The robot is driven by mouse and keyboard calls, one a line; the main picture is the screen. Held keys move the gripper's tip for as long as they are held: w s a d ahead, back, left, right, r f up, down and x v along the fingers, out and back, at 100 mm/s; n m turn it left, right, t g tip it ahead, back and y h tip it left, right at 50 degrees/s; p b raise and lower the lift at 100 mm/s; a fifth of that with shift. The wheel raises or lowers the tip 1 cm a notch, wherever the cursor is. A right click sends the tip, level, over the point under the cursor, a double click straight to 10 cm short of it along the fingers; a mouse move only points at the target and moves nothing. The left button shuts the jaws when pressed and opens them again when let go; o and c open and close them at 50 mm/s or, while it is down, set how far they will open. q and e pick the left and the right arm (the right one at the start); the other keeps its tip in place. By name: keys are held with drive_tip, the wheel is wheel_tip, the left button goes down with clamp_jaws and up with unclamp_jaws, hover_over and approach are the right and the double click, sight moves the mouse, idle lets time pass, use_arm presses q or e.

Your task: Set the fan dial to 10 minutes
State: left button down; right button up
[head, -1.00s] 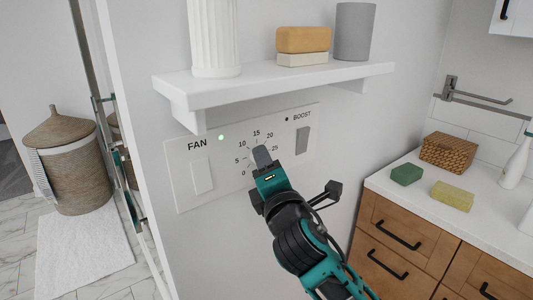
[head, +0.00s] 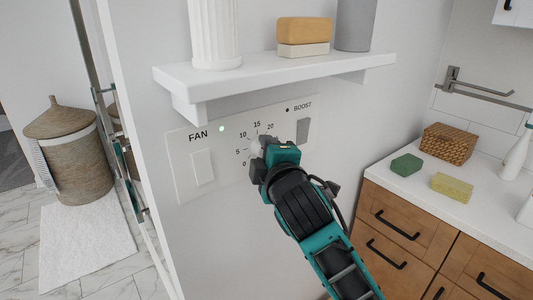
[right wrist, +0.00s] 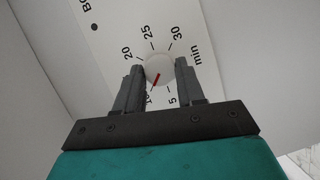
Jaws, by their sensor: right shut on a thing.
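The fan dial is a round white knob on the white wall panel (head: 183,172), ringed by minute numbers. In the right wrist view the dial (right wrist: 158,68) sits between the two fingers of my right gripper (right wrist: 160,78), which is shut on it. Its red pointer line points down-left toward the 10 mark, which a finger partly covers. The 15 mark is hidden in that view. In the head view my right gripper (head: 263,148) covers most of the dial. My left gripper is not in view.
A white shelf (head: 270,72) juts out just above the panel, bearing a fluted white vase (head: 214,35), stacked soap bars (head: 303,32) and a grey cup (head: 354,25). A boost switch (head: 303,129) is right of the dial. A counter (head: 395,178) stands at the right.

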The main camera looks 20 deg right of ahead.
idle(0.4)
drive_tip(key=o, duration=1)
drive_tip(key=shift+o, duration=0.2)
